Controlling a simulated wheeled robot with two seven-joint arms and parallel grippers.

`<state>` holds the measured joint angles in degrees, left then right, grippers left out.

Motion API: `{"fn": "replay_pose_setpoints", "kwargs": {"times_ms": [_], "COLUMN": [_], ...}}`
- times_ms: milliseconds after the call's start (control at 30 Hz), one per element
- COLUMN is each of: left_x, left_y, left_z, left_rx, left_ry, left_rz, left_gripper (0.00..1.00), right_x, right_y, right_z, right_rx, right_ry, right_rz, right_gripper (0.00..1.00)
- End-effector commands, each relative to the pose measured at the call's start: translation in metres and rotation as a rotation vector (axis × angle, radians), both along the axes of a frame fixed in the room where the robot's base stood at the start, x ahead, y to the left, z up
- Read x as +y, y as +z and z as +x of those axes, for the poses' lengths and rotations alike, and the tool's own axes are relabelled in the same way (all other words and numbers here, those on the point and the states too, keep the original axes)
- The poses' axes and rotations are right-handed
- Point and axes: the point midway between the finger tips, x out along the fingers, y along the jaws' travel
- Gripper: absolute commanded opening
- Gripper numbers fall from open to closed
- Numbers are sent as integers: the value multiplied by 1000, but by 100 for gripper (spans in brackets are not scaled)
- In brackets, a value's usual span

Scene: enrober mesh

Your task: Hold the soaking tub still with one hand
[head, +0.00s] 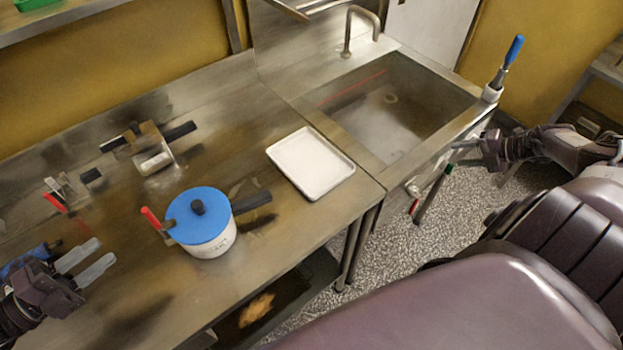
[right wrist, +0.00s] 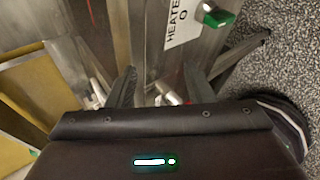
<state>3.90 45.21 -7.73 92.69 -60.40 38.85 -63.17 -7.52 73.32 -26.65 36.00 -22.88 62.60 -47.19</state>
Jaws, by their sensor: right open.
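No vessel is readably marked as the soaking tub. A steel sink basin (head: 395,105) is sunk in the counter at the upper right. A white pot (head: 208,245) with a blue lid (head: 199,212) stands upright on the steel table; its label is too small to read. My right gripper (head: 453,153) is at the sink counter's front edge, apart from the pot. In the right wrist view, its fingers (right wrist: 160,88) are open, with no held object between them. My left gripper (head: 105,251) is open and empty at the lower left, apart from the pot.
A white tray (head: 311,162) lies between pot and sink. A blue-handled tool (head: 513,52) stands at the sink's right corner. A green knob (right wrist: 215,15) and a label reading HEATER (right wrist: 180,20) are close to my right gripper. Metal fixtures (head: 153,155) sit behind the pot.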

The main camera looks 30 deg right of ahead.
Motion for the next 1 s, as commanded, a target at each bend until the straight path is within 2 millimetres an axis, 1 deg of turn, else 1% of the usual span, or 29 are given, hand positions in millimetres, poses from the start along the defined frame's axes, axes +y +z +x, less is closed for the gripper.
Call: {"fn": "replay_pose_setpoints", "kwargs": {"times_ms": [33,100,267,333,367,400,467,500,567,667,700,767,800,867,900,967,1000], "left_x": [0,0,0,0,0,0,0,0,0,0,0,0,0,0,0,0,0], "left_y": [0,0,0,0,0,0,0,0,0,0,0,0,0,0,0,0,0], "left_z": [0,0,0,0,0,0,0,0,0,0,0,0,0,0,0,0,0], "left_rx": [0,0,0,0,0,0,0,0,0,0,0,0,0,0,0,0,0], "left_ry": [0,0,0,0,0,0,0,0,0,0,0,0,0,0,0,0,0], "left_rz": [0,0,0,0,0,0,0,0,0,0,0,0,0,0,0,0,0], "left_gripper": [36,36,36,36,36,36,36,36,36,36,36,36,36,36,36,36,36], "right_x": [-9,-19,-35,-37,-34,-27,-9,5,27,69,88,119,141,175,197,230,252], "right_y": [22,48,102,123,131,136,132,127,123,116,114,112,111,110,111,113,115], "right_z": [17,37,76,93,102,113,125,133,145,166,175,187,195,205,211,218,221], "right_rx": [-36,-78,-167,-207,-228,-252,-277,-294,-324,-389,-420,-474,-513,-576,-619,-689,-738], "right_ry": [-7,-22,-54,-54,-42,-16,45,92,165,300,359,453,518,614,676,770,831], "right_rz": [-18,-35,-69,-88,-97,-113,-140,-160,-192,-251,-276,-317,-345,-388,-417,-458,-486], "right_gripper": [47,47,47,47,47,47,47,47,47,47,47,47,47,47,47,47,47]}}
